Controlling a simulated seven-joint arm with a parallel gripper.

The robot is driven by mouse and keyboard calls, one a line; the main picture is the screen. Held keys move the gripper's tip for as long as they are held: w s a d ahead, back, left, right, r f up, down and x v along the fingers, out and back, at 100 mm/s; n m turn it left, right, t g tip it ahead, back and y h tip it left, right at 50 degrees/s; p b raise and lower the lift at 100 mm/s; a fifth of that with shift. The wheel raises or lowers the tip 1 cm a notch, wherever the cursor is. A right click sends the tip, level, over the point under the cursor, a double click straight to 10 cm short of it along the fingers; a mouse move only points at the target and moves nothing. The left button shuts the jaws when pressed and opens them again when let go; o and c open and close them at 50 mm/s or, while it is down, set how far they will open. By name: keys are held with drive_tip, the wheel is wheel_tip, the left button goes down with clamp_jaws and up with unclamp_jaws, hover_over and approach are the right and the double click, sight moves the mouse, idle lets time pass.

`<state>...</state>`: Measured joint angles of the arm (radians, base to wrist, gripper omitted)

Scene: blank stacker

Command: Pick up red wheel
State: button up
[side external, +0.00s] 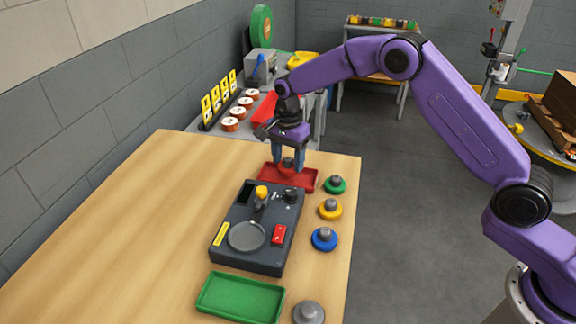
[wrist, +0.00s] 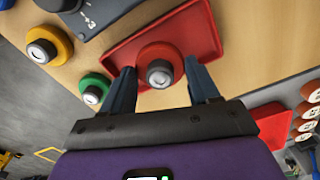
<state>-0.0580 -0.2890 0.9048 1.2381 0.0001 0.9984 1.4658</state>
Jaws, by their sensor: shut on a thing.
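The red wheel (side external: 288,169) has a grey hub and is over the red tray (side external: 303,181) at the far end of the table. It also shows in the wrist view (wrist: 160,68), between the two blue fingers. My gripper (side external: 289,163), also in the wrist view (wrist: 160,72), points down with a finger on either side of the wheel and is shut on it. The red tray (wrist: 207,35) lies under the wheel in the wrist view. I cannot tell whether the wheel rests on the tray or is just above it.
A dark machine (side external: 222,245) with a yellow-knobbed lever stands in front of the tray. Green (side external: 335,187), yellow (side external: 331,210) and blue (side external: 325,240) wheels line the right edge. A green tray (side external: 240,298) and grey wheel (side external: 308,313) are nearest. The table's left side is clear.

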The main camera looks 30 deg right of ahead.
drive_tip(key=s+d+r, duration=0.4)
drive_tip(key=s+r, duration=0.6)
drive_tip(key=s, duration=0.3)
drive_tip(key=shift+s, duration=0.25)
drive_tip(key=shift+a, duration=0.1)
idle(0.4)
